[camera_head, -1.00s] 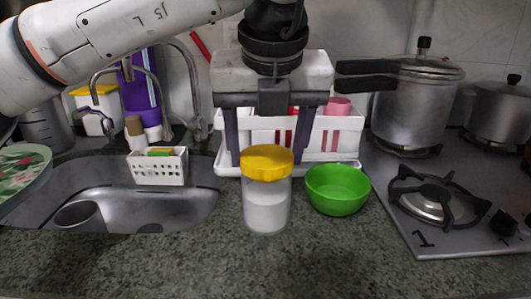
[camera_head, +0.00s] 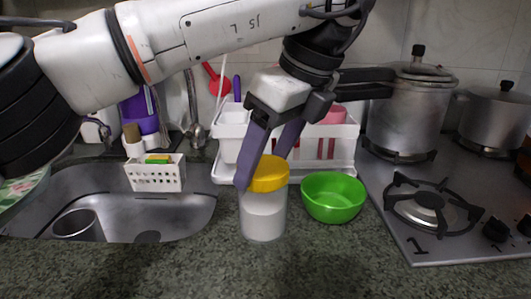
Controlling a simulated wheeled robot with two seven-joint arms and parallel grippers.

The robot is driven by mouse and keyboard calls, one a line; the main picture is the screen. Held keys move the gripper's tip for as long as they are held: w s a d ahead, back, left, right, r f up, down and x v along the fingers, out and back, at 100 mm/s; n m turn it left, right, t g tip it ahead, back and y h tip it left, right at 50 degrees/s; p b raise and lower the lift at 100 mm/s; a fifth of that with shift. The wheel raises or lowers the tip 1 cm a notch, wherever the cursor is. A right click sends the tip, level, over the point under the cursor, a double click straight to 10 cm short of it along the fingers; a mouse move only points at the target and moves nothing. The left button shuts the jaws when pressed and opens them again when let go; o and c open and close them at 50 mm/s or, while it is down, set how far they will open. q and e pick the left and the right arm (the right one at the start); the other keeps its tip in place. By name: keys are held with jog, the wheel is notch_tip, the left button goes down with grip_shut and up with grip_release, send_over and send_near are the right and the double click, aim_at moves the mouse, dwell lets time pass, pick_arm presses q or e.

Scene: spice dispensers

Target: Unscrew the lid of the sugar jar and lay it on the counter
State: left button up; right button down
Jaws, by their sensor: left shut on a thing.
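The sugar jar (camera_head: 263,218) is a clear jar with white contents, standing upright on the counter (camera_head: 330,262) in front of the dish rack. Its yellow lid (camera_head: 269,176) is at the jar's mouth; I cannot tell whether the lid is still threaded or loose. My left gripper (camera_head: 264,171) reaches down from above with its two purple-grey fingers on either side of the lid, shut on it. The near finger covers the lid's left edge, and the far finger is partly hidden behind the lid. My right gripper is not in view.
A green bowl (camera_head: 333,197) stands close to the right of the jar. The sink (camera_head: 190,213) lies to the left, the stove (camera_head: 445,240) to the right. A white dish rack (camera_head: 345,140) is behind. The counter in front is clear.

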pick_arm(q)
jog(key=o, duration=0.9)
